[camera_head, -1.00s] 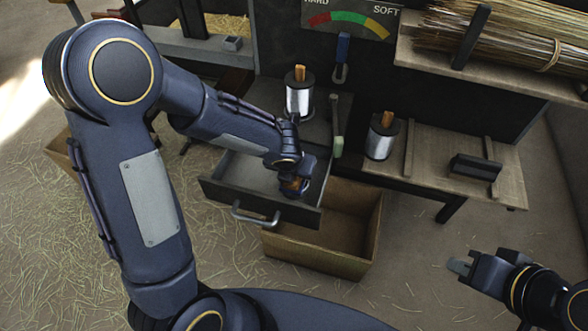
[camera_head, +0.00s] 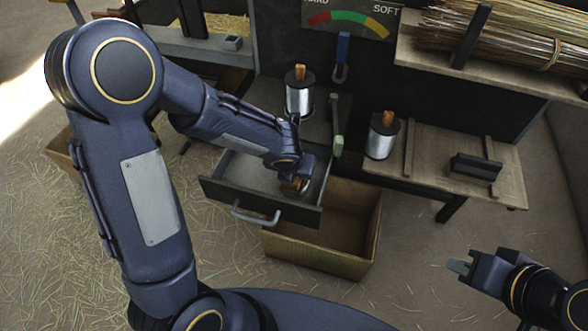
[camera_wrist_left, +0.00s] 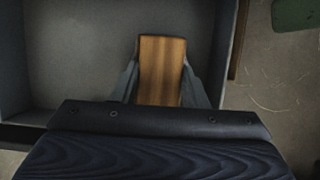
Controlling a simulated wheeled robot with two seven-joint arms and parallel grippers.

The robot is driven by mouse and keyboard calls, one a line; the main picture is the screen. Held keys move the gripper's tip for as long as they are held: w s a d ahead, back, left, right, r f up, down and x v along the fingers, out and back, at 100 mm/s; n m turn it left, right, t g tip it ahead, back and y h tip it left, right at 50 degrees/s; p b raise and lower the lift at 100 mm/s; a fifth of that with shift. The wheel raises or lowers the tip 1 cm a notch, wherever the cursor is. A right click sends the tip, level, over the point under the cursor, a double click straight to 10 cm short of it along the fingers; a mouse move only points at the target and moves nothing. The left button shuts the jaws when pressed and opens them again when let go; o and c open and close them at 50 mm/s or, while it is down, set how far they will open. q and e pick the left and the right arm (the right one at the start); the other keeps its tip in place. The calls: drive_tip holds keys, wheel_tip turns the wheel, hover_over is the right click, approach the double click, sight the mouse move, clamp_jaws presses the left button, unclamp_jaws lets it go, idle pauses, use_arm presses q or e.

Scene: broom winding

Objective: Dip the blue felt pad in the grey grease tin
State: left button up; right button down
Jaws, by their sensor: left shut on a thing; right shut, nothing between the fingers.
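My left gripper (camera_head: 296,184) reaches down into the open grey drawer (camera_head: 262,205) and is shut on a wooden block (camera_wrist_left: 162,72). In the left wrist view the block stands between the two fingers, with the drawer's floor and walls around it. I cannot make out a blue felt pad; the underside of the block is hidden. I cannot pick out a grease tin for certain; a small grey box (camera_head: 232,43) sits on the ledge at the back left. My right gripper (camera_head: 457,266) is shut and empty over the floor at the right.
An open cardboard box (camera_head: 330,255) stands below the drawer. Two wire spools (camera_head: 299,97) (camera_head: 381,138) stand on the bench. Straw litters the floor.

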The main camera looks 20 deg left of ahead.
use_arm(q)
wheel_tip(320, 180, up, 7)
drive_tip(key=p, duration=0.7)
idle(0.3)
idle(0.6)
